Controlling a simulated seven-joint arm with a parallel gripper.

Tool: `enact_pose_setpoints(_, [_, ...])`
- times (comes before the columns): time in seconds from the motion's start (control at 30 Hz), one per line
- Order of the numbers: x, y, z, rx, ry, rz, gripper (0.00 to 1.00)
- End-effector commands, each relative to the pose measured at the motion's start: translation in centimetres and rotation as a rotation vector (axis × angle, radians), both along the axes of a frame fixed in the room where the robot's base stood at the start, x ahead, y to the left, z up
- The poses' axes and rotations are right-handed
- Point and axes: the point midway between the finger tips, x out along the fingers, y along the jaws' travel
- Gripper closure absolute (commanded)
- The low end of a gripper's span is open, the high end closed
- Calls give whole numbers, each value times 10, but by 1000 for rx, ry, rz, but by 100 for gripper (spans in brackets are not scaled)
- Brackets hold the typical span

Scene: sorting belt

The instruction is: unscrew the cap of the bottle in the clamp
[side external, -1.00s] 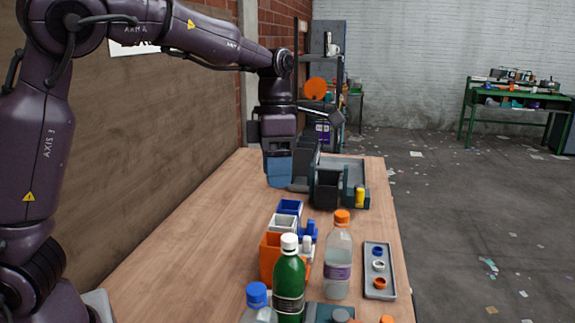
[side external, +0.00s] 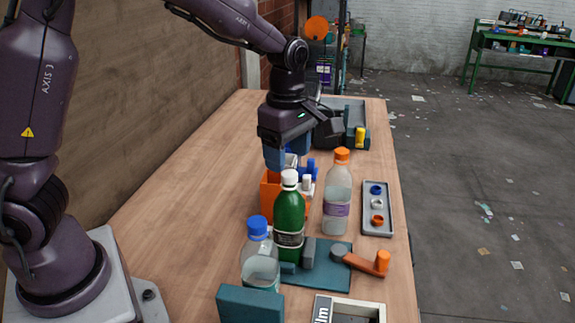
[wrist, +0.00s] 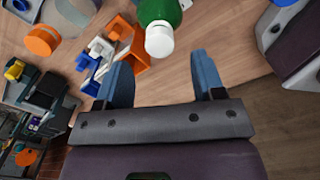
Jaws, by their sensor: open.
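The green bottle (side external: 289,222) with a white cap (side external: 289,177) stands upright at the teal clamp (side external: 320,268). A grey jaw (side external: 308,253) shows beside its base, but the bottle hides part of the clamp. My gripper (side external: 287,150) is open and empty, with blue fingers, behind and above the white cap in the side view. In the wrist view, the white cap (wrist: 159,40) lies beyond the fingertips of my gripper (wrist: 162,78), roughly midway between them and apart from both.
A blue-capped bottle (side external: 260,262) stands in front of the green one, and an orange-capped bottle (side external: 337,200) to its right. An orange bin (side external: 268,198) is behind. A grey tray (side external: 377,225) holds loose caps. An orange lever (side external: 365,264) sticks out right.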

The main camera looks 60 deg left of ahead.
Motion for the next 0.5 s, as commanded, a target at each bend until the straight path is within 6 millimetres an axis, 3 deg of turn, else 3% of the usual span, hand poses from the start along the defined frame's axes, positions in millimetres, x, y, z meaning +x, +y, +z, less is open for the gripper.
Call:
enact_pose_setpoints(0.2, [0, 0, -27, 0, 2, 1, 38])
enact_pose_setpoints(0.5, [0, 0, -34, 0, 1, 1, 38])
